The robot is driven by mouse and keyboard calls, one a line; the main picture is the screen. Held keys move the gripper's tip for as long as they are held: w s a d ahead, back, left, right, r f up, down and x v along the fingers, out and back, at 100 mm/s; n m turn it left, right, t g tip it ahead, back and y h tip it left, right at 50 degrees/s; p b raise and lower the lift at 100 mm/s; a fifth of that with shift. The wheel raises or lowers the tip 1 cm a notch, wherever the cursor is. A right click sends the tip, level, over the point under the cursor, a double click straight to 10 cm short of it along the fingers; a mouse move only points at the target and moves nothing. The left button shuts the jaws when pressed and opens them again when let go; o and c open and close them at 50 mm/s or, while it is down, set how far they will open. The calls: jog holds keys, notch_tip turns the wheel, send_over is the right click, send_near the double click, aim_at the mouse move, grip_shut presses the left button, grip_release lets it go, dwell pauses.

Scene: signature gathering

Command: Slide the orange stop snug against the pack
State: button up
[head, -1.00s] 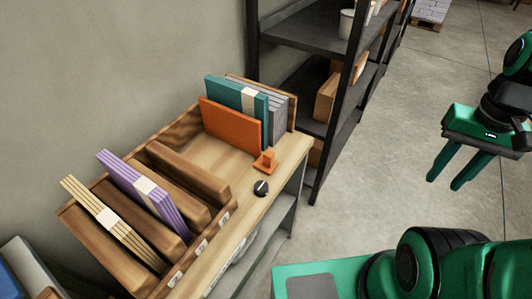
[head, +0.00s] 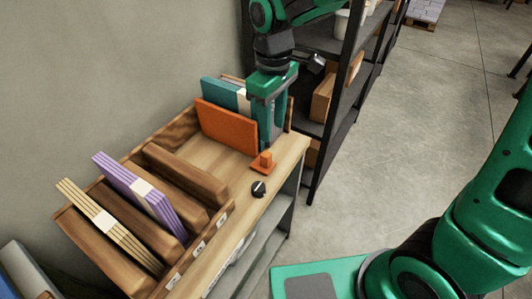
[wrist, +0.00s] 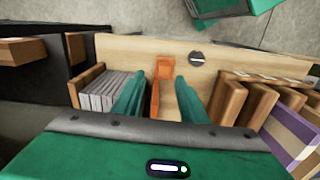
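The orange stop is an upright panel (head: 228,126) with a small orange foot (head: 262,162) at its front end, on the wooden shelf top. In the wrist view its foot (wrist: 164,68) lies between my fingertips. The pack stands behind the panel: teal booklets (head: 217,90), with grey ones (wrist: 100,92) beyond. My gripper (head: 267,140) points down at the front end of the stop and pack, covering part of the pack. Its fingers are apart in the wrist view (wrist: 160,80), with the panel's edge between them. I cannot tell whether they touch anything, nor the panel-to-pack gap.
Wooden dividers (head: 180,172) with purple (head: 140,185) and cream booklets (head: 100,220) stand at left. Bare wood lies between stop and dividers. A dark rack (head: 345,110) stands behind at right.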

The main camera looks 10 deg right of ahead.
aim_at(266, 154)
jog(key=shift+a+f+n, duration=0.15)
jog(key=shift+a+f, duration=0.1)
jog(key=shift+a, duration=0.2)
jog(key=shift+a+f+n, duration=0.15)
jog(key=shift+a+f, duration=0.05)
jog(key=shift+a, duration=0.25)
notch_tip(266, 154, down, 10)
jog(key=shift+s+d+f, duration=0.1)
jog(key=shift+c, duration=0.6)
